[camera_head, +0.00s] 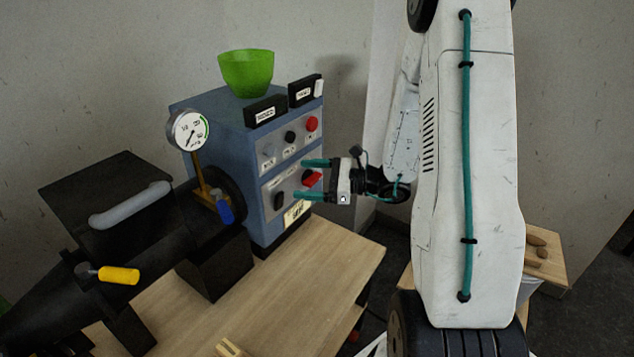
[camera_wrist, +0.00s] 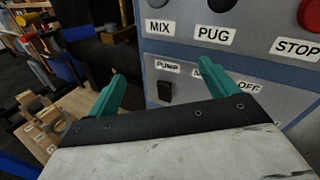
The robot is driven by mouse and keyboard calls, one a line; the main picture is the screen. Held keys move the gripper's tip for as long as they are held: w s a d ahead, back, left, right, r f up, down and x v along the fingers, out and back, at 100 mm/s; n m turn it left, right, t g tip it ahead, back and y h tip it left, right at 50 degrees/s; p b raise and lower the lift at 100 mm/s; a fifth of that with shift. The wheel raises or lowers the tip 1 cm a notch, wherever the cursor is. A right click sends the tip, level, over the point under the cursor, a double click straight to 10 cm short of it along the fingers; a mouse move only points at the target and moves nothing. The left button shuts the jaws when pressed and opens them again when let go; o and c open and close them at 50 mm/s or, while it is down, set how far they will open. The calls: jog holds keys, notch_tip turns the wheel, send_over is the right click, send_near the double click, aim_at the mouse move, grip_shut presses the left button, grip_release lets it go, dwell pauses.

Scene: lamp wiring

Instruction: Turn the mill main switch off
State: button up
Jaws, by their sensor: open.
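The pug mill has a blue-grey cabinet (camera_head: 215,130) with a switch panel on its front. A red rotary switch (camera_head: 312,179) sits on the lower panel, right of a black rocker switch (camera_head: 279,200). My gripper (camera_head: 301,179) is open and empty, its teal fingers pointing at the lower panel, one above the other in the head view. The red switch appears between or just beyond them; contact cannot be told. In the wrist view my gripper (camera_wrist: 160,72) hides the red switch. A label ending in OFF (camera_wrist: 248,86) is partly covered by the right finger. The PUMP rocker (camera_wrist: 165,91) shows there.
Above are the MIX and PUG knobs and a red STOP button (camera_head: 312,124). A green bowl (camera_head: 246,72) stands on the cabinet. The black barrel (camera_head: 130,220), gauge (camera_head: 188,130) and yellow-handled lever (camera_head: 118,275) lie left. The wooden bench (camera_head: 300,290) is mostly clear in front.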

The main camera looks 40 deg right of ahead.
aim_at(317, 181)
jog(key=w+d+f+m+t+h, duration=0.1)
jog(key=d+f+m+t+h, duration=0.45)
jog(key=d+f+m, duration=0.45)
jog(key=w, duration=0.2)
jog(key=w+a+n, duration=0.1)
jog(key=w, duration=0.1)
jog(key=w+r+n+h, duration=0.1)
jog(key=w, duration=0.2)
jog(key=shift+a+g, duration=0.25)
jog(key=shift+a, duration=0.1)
jog(key=c, duration=1)
